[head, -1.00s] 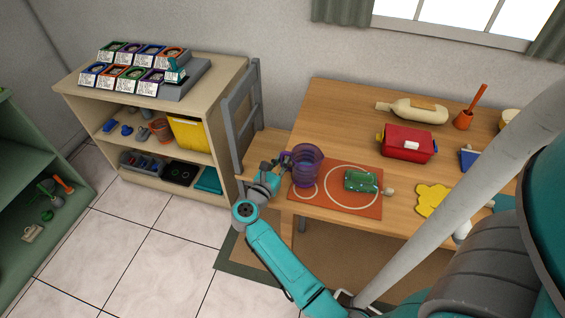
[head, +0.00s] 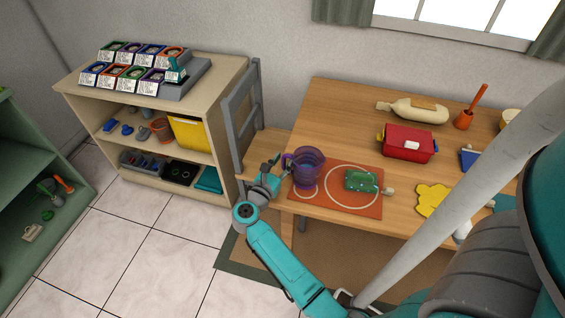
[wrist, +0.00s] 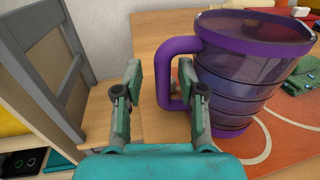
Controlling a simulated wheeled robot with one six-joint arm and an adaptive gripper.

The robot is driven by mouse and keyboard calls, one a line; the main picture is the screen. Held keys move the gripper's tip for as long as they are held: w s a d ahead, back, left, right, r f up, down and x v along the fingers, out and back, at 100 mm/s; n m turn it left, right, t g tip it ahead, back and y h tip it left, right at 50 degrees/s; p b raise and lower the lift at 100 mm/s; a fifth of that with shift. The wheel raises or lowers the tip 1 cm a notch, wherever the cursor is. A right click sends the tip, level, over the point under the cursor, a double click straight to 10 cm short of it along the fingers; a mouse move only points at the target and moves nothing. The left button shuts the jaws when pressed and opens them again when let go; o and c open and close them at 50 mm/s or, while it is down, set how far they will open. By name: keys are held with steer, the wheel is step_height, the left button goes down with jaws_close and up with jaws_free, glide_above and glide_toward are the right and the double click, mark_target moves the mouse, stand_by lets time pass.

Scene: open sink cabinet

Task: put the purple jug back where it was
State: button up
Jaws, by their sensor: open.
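The purple jug (head: 308,170), see-through with a purple rim, stands upright on the left part of the orange mat (head: 363,207), over its small white ring. It fills the right of the wrist view (wrist: 240,75), its handle facing my gripper. My gripper (head: 276,169) is open at the table's left edge, on the jug's handle side. In the wrist view the handle's upright bar shows between the two spread fingers (wrist: 162,80), with clear space to the left finger. The right finger overlaps the handle's opening; whether it touches the jug I cannot tell.
A green item (head: 361,181) lies on the mat's larger ring. A red box (head: 406,146), a cream bottle (head: 415,110) and a yellow shape (head: 432,199) are farther right. A grey chair (head: 240,118) stands close to my gripper's left, beside the shelf (head: 165,195).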

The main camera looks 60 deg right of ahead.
steer(key=s+a, duration=0.1)
steer(key=a, duration=1.1)
steer(key=shift+s, duration=0.35)
steer(key=s+a+r+n+t+y, duration=0.4)
steer(key=s+n+t, duration=0.35)
steer(key=n, duration=0.65)
steer(key=s+a+r+n+t+y, duration=0.1)
steer(key=s+a+r+n+t, duration=0.2)
steer(key=s+a+n+t, duration=0.7)
steer(key=s+a+n+g+y, duration=0.1)
steer(key=s+n+y, duration=0.3)
steer(key=n, duration=0.5)
steer(key=s+a+n+g+y, duration=0.2)
steer(key=s+a+n+y, duration=0.1)
steer(key=n, duration=0.7)
steer(key=s+a+f+n+g+y, duration=0.1)
steer(key=s+a+n+g+y, duration=0.1)
steer(key=s+n+y, duration=0.3)
steer(key=n, duration=0.4)
steer(key=shift+s+a+y, duration=0.15)
steer(key=shift+s+y, duration=0.25)
